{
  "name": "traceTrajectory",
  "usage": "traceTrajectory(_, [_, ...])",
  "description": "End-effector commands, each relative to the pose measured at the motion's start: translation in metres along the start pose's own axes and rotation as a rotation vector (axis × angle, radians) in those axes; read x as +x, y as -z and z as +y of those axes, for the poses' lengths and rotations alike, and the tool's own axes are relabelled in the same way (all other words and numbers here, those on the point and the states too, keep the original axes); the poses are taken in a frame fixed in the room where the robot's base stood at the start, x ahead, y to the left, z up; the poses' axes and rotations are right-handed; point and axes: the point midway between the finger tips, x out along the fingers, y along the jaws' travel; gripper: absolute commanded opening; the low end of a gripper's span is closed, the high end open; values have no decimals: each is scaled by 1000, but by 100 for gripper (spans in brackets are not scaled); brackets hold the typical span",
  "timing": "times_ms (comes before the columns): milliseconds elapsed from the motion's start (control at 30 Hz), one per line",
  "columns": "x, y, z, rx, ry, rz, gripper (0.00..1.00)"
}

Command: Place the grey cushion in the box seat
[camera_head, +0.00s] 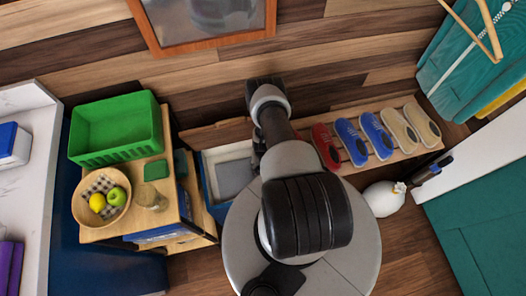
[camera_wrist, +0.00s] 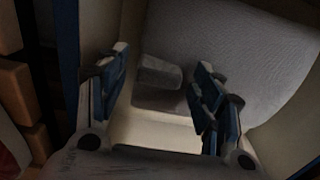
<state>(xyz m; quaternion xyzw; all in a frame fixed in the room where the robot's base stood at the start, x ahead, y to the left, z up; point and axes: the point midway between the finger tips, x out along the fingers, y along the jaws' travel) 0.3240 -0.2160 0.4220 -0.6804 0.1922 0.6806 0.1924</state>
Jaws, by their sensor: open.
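The box seat (camera_head: 208,190) stands open against the plank wall, with blue outer sides and a pale inside. The grey cushion (camera_head: 235,178) shows inside it as a flat grey square, partly hidden by my arm. In the wrist view the cushion (camera_wrist: 240,50) appears as a broad, woven grey surface within the pale box walls. My gripper (camera_wrist: 162,62) is open above it, its blue-padded fingers on either side of a small grey block (camera_wrist: 160,74). I cannot tell whether this block is part of the cushion, or whether the fingers touch anything.
A wooden cabinet left of the box carries a green crate (camera_head: 112,130) and a fruit bowl (camera_head: 84,212). A shoe rack (camera_head: 400,152) with several shoes stands to the right. A white vase (camera_head: 382,199) is on the floor near it.

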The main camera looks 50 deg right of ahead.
Motion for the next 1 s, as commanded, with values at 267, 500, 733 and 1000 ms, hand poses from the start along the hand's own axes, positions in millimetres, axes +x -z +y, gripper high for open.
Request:
traceTrajectory(267, [-40,0,0,0,0,0,61])
traceTrajectory(500, [-76,0,0,0,0,0,61])
traceTrajectory(733, [-107,0,0,-1,0,0,61])
traceTrajectory(1000, [-115,0,0,0,0,0,61])
